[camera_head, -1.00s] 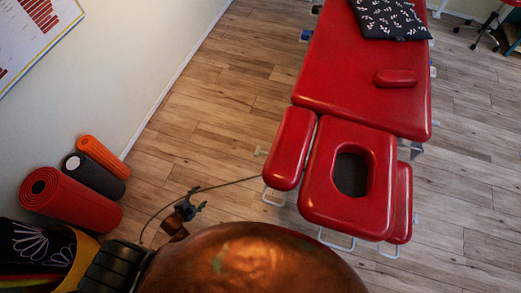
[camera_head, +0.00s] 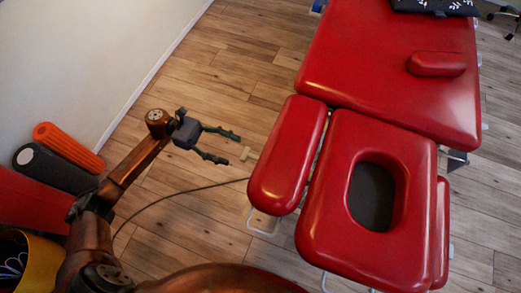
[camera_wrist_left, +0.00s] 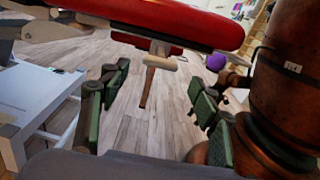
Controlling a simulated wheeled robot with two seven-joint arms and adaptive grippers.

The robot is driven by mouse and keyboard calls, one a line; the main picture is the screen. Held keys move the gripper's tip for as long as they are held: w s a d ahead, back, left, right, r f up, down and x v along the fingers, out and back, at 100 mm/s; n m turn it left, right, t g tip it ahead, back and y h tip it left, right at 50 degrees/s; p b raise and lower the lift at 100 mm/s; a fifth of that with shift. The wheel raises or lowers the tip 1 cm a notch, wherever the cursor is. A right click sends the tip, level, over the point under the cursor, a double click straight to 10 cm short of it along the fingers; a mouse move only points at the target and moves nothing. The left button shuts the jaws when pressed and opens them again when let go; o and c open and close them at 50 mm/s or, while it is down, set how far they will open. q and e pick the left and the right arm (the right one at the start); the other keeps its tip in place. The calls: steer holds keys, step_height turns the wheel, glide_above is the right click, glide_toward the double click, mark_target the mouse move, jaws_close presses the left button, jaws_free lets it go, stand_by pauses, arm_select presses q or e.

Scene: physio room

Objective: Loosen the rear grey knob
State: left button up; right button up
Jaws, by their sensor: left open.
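The red massage table has a side armrest pad (camera_head: 287,155). A small pale, greyish-beige knob (camera_head: 246,153) sticks out beside this pad's left edge. In the left wrist view a pale T-shaped knob (camera_wrist_left: 158,64) shows below a red pad (camera_wrist_left: 190,24), with a brown rod-like piece hanging under it. I cannot tell whether another knob is hidden under the table. My left gripper (camera_head: 232,148) is open and empty, its fingers pointing right towards the knob, with a small gap. In the left wrist view the knob lies ahead, between the open fingers (camera_wrist_left: 158,84). My right gripper is not in view.
A headrest section (camera_head: 335,200) with an oval hole adjoins the armrest pad. Metal loops stick out below the pads. A dark cable (camera_head: 185,190) lies on the wooden floor. Rolled mats (camera_head: 60,160) stand by the wall at left.

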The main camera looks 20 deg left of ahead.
mark_target(245, 155)
arm_select(q)
steer(key=d+b, duration=0.1)
steer(key=d, duration=0.5)
steer(key=shift+s+d, duration=0.1)
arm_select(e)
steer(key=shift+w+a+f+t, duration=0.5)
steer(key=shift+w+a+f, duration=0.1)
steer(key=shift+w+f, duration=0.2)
arm_select(q)
steer(key=c, duration=1.2)
